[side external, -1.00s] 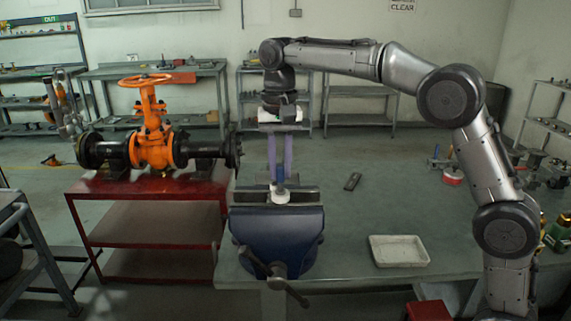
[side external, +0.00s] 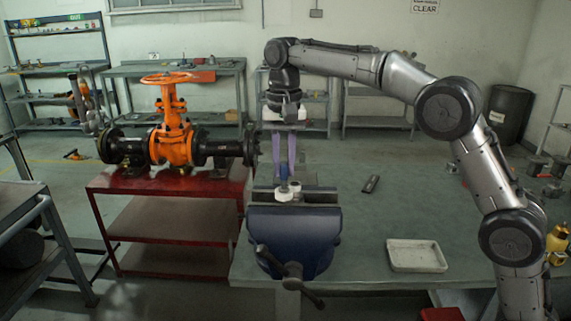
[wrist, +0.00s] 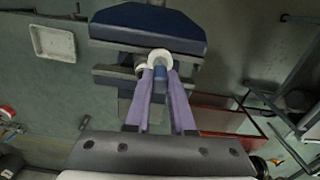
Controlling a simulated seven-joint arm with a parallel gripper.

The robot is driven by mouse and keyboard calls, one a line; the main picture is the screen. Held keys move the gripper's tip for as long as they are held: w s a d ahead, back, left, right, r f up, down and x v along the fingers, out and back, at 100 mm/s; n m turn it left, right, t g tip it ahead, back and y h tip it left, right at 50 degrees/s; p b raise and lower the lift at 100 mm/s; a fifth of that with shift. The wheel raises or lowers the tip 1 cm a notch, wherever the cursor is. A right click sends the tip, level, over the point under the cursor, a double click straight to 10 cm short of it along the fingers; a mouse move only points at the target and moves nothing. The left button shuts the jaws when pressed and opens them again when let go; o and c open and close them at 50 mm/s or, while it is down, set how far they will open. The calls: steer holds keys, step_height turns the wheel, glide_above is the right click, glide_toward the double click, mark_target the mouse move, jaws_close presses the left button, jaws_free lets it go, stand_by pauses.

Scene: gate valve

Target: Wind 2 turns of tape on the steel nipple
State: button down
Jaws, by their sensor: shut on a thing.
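My gripper (side external: 284,172) points down over the blue vise (side external: 290,238), its two purple fingers shut on a blue handle (side external: 283,173). A white tape roll (side external: 284,195) sits at the lower end of the handle, at the near side of the vise jaws. In the wrist view the roll (wrist: 160,57) is just beyond the blue handle (wrist: 160,77). A second pale round part (side external: 294,186) shows close beside the roll, over the jaws; it seems to be the nipple's end. Whether the two touch, and how much tape is on the nipple, I cannot tell.
A pale tray (side external: 417,256) and a small dark tool (side external: 370,184) lie on the bench right of the vise. The orange gate valve (side external: 170,130) stands on a red cart (side external: 165,205) at left. The vise handle (side external: 290,280) sticks out in front.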

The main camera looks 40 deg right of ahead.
steer(key=shift+a, duration=1.05)
steer(key=shift+r, duration=3)
